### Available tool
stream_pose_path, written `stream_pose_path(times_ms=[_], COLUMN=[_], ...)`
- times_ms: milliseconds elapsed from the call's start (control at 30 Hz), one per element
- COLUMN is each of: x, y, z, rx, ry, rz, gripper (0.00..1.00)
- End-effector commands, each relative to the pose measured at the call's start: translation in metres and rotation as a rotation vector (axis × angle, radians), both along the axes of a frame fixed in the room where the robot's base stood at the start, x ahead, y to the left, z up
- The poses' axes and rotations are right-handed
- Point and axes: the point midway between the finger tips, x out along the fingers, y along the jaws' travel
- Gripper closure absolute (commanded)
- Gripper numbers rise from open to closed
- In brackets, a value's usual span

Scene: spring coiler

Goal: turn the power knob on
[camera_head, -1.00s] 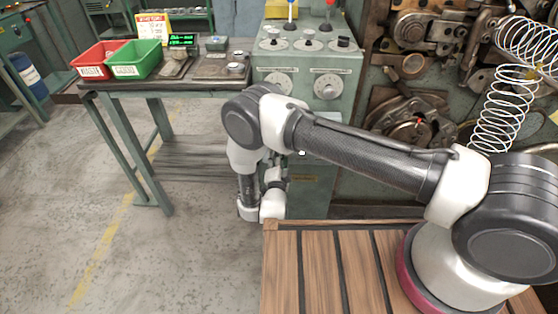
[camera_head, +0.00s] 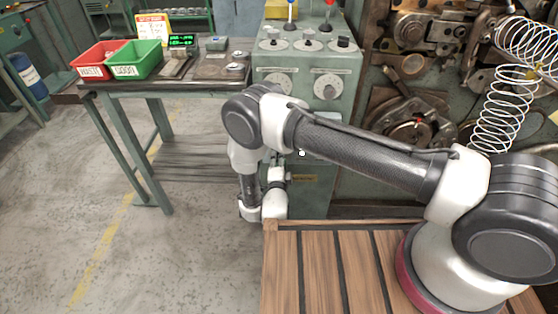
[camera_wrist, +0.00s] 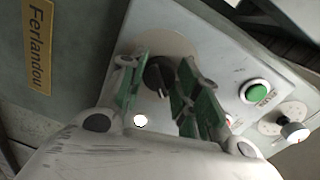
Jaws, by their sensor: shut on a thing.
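A black knob (camera_wrist: 158,75) sits on a round pale plate on the grey control panel (camera_wrist: 195,25) in the wrist view. My gripper (camera_wrist: 160,88) is shut on this knob, with one green-padded finger on each side of it. The knob's pointer and any lettering around it are too hidden or small to read. In the head view my forearm and wrist hang in front of the green machine cabinet (camera_head: 315,200), and the knob and fingertips cannot be made out there.
In the wrist view a green button (camera_wrist: 257,91) and a silver knob (camera_wrist: 292,131) stand right of my fingers. A red button is mostly hidden by a finger. A gold nameplate (camera_wrist: 38,45) is at left. A table (camera_head: 200,77) with bins stands left in the head view.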

Motion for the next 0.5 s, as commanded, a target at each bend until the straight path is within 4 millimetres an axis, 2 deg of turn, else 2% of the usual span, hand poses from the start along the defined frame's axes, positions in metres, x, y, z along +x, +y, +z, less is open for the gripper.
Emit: stream_pose_path(times_ms=[100, 133, 233, 500], x=[-0.0005, -0.0005, -0.0004, -0.0001], y=[-0.0005, -0.0006, -0.0005, -0.0002], z=[-0.0007, -0.0007, -0.0006, -0.0003], rx=[-0.001, -0.001, -0.001, -0.001], ry=[0.002, 0.002, 0.002, 0.001], rz=[-0.001, -0.001, -0.001, -0.001], gripper=[0.92, 0.66, 0.48, 0.46])
